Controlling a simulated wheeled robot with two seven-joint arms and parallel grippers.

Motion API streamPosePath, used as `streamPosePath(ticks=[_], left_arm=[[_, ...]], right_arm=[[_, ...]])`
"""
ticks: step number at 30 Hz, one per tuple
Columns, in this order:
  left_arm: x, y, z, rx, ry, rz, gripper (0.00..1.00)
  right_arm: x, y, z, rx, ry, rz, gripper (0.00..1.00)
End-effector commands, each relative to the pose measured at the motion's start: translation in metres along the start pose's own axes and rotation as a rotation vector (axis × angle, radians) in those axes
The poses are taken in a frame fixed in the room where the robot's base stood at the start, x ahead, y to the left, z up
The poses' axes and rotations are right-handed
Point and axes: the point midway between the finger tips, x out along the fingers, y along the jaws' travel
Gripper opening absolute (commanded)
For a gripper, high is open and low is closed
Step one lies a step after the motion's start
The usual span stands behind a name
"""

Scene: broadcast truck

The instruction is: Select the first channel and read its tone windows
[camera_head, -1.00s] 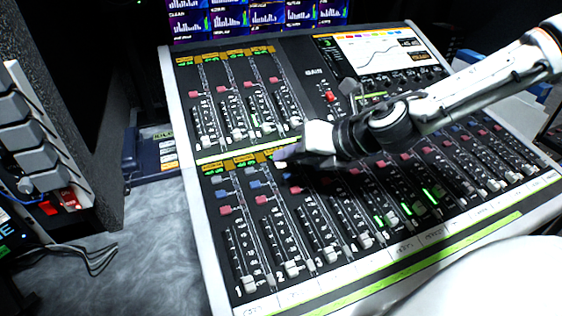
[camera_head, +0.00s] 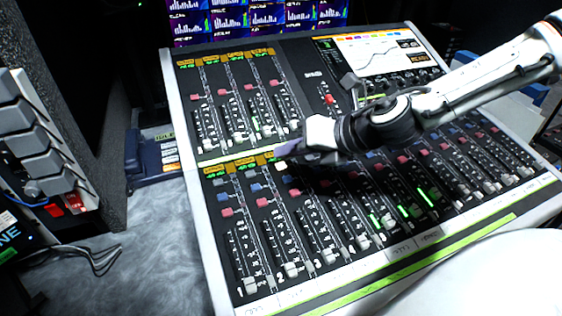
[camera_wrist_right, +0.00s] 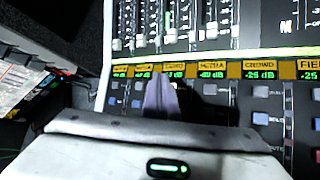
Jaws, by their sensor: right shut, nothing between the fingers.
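The mixing console (camera_head: 206,228) has a lower bank of numbered channels. The first channel is its leftmost strip, with a yellow label and green window (camera_head: 214,170) at the top, coloured buttons and a fader (camera_head: 249,285) near the bottom. Its label also shows in the right wrist view (camera_wrist_right: 119,70). My right gripper (camera_head: 284,153) is shut and empty, over the label row right of the first channel, around the third label. In the wrist view its fingertips (camera_wrist_right: 162,80) cover part of that row. I cannot tell whether they touch the panel. The window digits are too small to read surely.
An upper fader bank (camera_head: 235,100) lies behind the label row. A display screen (camera_head: 375,52) is at the console's back right. Meter monitors (camera_head: 255,18) stand behind. A dark rack with grey levers (camera_head: 30,135) is at left, with cables (camera_head: 85,255) on the floor.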

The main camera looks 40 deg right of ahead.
Motion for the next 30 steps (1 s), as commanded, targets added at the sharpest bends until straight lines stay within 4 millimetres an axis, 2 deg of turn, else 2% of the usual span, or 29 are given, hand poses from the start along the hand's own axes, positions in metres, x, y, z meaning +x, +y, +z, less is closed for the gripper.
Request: streamPosePath(ticks=[3, 12, 30], left_arm=[[-0.012, 0.001, -0.011, 0.000, -0.001, 0.000, 0.31], [-0.028, 0.003, -0.028, 0.000, 0.000, 0.000, 0.31], [-0.027, 0.003, -0.027, 0.000, 0.000, 0.000, 0.31]], right_arm=[[-0.012, 0.009, 0.010, -0.001, 0.000, 0.000, 0.00], [-0.030, 0.022, 0.022, 0.000, 0.000, 0.000, 0.00], [-0.030, 0.021, 0.021, 0.000, 0.000, 0.000, 0.00]])
